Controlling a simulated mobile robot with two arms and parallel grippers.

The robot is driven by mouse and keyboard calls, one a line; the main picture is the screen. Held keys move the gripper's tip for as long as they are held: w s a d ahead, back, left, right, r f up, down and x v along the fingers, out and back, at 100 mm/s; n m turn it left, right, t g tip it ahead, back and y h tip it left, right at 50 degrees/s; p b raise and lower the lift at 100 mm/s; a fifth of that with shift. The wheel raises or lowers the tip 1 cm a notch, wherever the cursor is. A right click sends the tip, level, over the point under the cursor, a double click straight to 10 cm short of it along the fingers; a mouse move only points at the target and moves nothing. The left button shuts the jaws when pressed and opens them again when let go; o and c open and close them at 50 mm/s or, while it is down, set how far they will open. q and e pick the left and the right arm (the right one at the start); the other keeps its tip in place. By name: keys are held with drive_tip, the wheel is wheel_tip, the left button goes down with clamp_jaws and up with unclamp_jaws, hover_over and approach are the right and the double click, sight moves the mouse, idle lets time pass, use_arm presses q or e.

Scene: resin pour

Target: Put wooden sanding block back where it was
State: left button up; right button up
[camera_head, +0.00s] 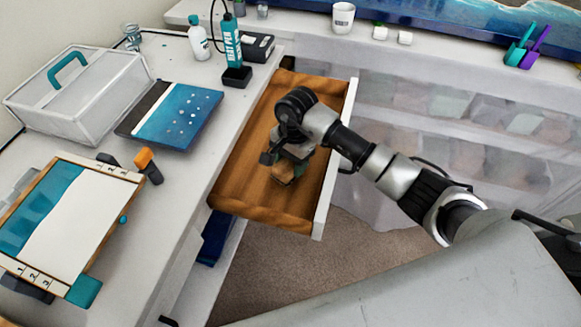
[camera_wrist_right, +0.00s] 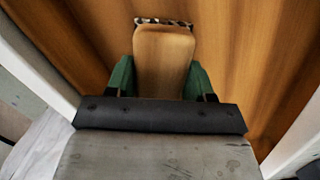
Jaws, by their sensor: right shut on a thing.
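The wooden sanding block (camera_wrist_right: 163,60) is between the green fingertips of my right gripper (camera_wrist_right: 160,78) in the right wrist view. In the head view the block (camera_head: 284,171) shows as a small light-brown piece under the right gripper (camera_head: 280,160). The right gripper is shut on it, inside the open wooden drawer (camera_head: 240,190). Whether the block touches the drawer floor I cannot tell. The drawer floor around it looks bare. My left gripper is not in view.
The drawer's white front (camera_head: 338,160) stands close to my right arm. On the worktop are a clear box with a teal handle (camera_head: 80,95), a blue panel (camera_head: 178,118), a heat pen (camera_head: 235,50) and a framed teal-and-white board (camera_head: 75,225). Carpet lies below the drawer.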

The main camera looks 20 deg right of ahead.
sight(290, 170)
wheel_tip(290, 170, down, 3)
drive_tip(key=shift+f, duration=0.25)
drive_tip(key=o, duration=0.9)
drive_tip(key=shift+r, duration=0.1)
drive_tip(key=shift+r, duration=0.2)
drive_tip(key=r, duration=0.4)
drive_tip(key=r+b, duration=0.1)
drive_tip(key=r, duration=0.3)
drive_tip(key=d+r, duration=0.1)
drive_tip(key=r, duration=0.3)
drive_tip(key=shift+w+d+b, duration=0.1)
drive_tip(key=shift+w+b, duration=0.25)
drive_tip(key=shift+b, duration=0.05)
